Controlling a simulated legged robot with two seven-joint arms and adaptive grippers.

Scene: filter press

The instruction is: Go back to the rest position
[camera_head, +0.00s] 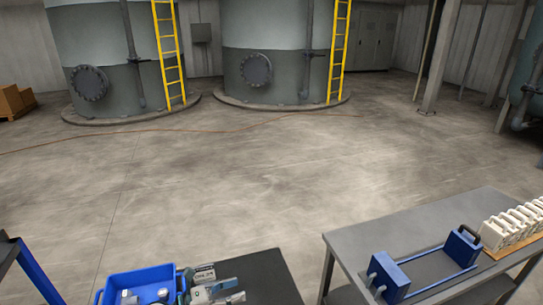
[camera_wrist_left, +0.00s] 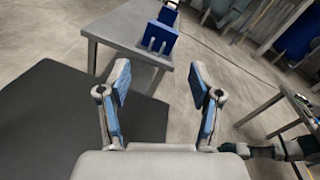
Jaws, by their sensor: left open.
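My left gripper (camera_head: 226,287) shows at the bottom of the head view, just right of the blue bin and over the dark tabletop. In the left wrist view my left gripper (camera_wrist_left: 160,76) has its two blue-padded fingers spread wide, with nothing between them.
A blue bin (camera_head: 113,287) with small pale pieces stands at the lower left. A grey table (camera_head: 345,241) at the right carries a blue press frame (camera_head: 391,278) and a row of white plates (camera_head: 511,228). The press also shows in the wrist view (camera_wrist_left: 154,42). Open floor lies beyond.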

